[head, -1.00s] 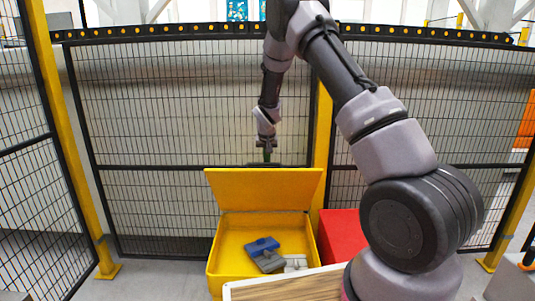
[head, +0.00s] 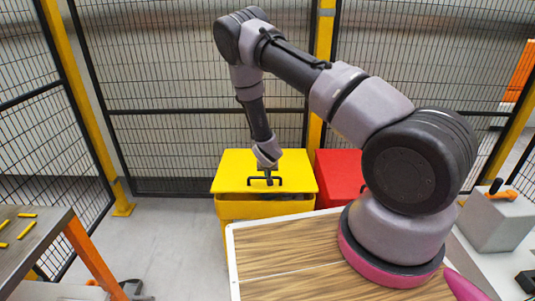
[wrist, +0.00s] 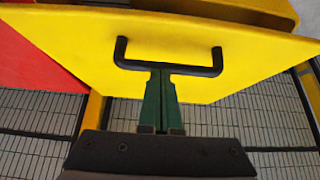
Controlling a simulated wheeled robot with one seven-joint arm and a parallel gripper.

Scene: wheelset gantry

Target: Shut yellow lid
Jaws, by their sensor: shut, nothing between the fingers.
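The yellow lid (head: 236,171) lies low over the yellow box (head: 245,209) in the head view. A dark gap shows along its front edge, so it is slightly raised. A black bar handle stands on the lid (wrist: 75,42); in the wrist view the handle (wrist: 168,70) runs across the picture. My gripper (head: 268,178) is over the lid at the handle. Its green fingers (wrist: 161,76) are together with nothing between them, and their tips meet the handle bar in the picture; contact is unclear. The box's contents are mostly hidden.
A red box (head: 338,178) stands right of the yellow box. A wood-topped surface (head: 290,255) is in front, under my arm. Mesh fence panels (head: 160,100) close off the back. A table with yellow bars (head: 27,229) stands at left. Floor between is clear.

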